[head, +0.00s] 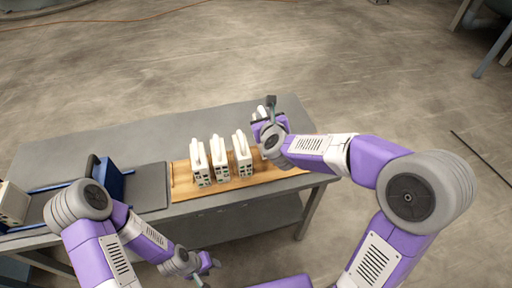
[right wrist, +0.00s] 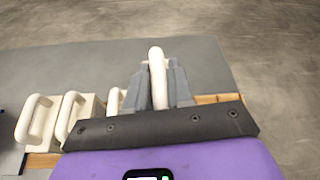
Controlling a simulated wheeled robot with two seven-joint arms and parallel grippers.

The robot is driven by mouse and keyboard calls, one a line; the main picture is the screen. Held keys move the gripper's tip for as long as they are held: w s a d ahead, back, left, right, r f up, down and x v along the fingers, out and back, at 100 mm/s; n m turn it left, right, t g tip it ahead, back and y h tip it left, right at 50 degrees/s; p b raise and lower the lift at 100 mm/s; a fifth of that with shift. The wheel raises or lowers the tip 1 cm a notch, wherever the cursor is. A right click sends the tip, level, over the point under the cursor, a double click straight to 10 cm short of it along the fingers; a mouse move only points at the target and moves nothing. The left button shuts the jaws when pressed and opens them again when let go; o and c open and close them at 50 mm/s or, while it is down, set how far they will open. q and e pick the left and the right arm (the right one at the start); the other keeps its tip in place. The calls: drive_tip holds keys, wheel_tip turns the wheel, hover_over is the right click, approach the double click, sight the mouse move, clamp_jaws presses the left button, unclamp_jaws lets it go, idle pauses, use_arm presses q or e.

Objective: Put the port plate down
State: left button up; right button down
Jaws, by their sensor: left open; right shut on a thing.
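My right gripper (head: 268,112) is shut on the white handle of a plate, which I take to be the port plate (head: 261,111). The handle also shows in the right wrist view (right wrist: 156,72), upright between the grey fingers. The plate's body is mostly hidden by the gripper, so I cannot tell whether it touches the board. The gripper is at the right end of the wooden board (head: 180,179), beside the standing plates. My left gripper (head: 207,263) is open and empty, low in front of the table's front edge.
Three white plates with handles (head: 220,158) stand in a row on the board. To the left are a dark mat (head: 152,187), a blue press part (head: 112,183), blue rails and a white block (head: 12,204). The back of the grey table (head: 120,143) is clear.

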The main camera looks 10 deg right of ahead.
wheel_tip(320, 180, down, 3)
drive_tip(key=shift+s+b, duration=0.15)
drive_tip(key=shift+b, duration=0.25)
wheel_tip(320, 180, down, 5)
drive_tip(key=shift+f+b, duration=0.15)
drive_tip(key=shift+b, duration=0.75)
drive_tip(key=c, duration=1.4)
unclamp_jaws()
drive_tip(key=shift+f, duration=0.1)
drive_tip(key=o, duration=0.4)
